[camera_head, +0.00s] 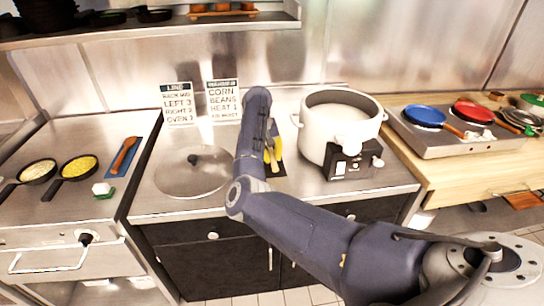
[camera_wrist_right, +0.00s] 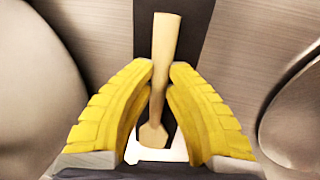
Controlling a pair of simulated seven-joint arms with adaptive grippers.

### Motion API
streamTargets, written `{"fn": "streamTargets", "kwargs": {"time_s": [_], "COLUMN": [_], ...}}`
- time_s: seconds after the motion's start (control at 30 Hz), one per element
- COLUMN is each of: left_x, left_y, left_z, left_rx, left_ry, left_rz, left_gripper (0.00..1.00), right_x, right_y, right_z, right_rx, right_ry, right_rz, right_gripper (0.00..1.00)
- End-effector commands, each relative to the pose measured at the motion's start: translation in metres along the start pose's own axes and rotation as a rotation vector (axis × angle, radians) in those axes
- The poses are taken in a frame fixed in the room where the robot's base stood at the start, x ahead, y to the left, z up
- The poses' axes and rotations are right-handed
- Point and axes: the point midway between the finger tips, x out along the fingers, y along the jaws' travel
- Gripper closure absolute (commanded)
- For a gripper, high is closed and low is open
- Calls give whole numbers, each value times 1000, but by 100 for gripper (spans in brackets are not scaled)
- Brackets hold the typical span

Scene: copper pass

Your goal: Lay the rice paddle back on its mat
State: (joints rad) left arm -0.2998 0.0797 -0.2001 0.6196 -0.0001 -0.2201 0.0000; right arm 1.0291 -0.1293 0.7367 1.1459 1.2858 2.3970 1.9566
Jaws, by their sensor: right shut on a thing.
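My right gripper (camera_head: 272,155) is low over the counter between the round lid and the white pot, and its arm hides part of this spot. In the right wrist view, its yellow fingers (camera_wrist_right: 161,95) are shut on the pale wooden rice paddle (camera_wrist_right: 165,40), which runs lengthwise between them. A dark mat (camera_wrist_right: 197,35) lies behind the paddle; it also shows below the gripper in the head view (camera_head: 274,186). Whether the paddle touches the mat I cannot tell. My left gripper is not in view.
A metal lid (camera_head: 190,180) lies to the left and a large white pot (camera_head: 340,120) stands close to the right. Two signs (camera_head: 224,100) stand behind. A brown spoon (camera_head: 124,155) lies on a blue mat (camera_head: 112,170) further left, near two pans.

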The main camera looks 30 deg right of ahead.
Motion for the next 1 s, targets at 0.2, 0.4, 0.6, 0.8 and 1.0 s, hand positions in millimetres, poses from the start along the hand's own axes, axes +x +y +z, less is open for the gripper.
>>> {"fn": "streamTargets", "kwargs": {"time_s": [0.2, 0.4, 0.6, 0.8, 1.0], "left_x": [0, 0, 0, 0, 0], "left_y": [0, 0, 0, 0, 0], "left_z": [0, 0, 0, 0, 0], "left_rx": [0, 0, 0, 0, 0], "left_ry": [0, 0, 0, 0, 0], "left_rz": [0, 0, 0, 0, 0], "left_gripper": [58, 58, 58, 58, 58], "right_x": [1, 1, -11, -42, -77], "right_y": [0, 0, 0, -1, -1], "right_z": [0, 0, -1, -1, 0], "right_rx": [0, 0, -1, 0, -1], "right_ry": [-1, 0, 2, 3, 2], "right_rz": [0, 0, -2, -3, -2], "right_gripper": [65, 65, 65, 65, 65]}}
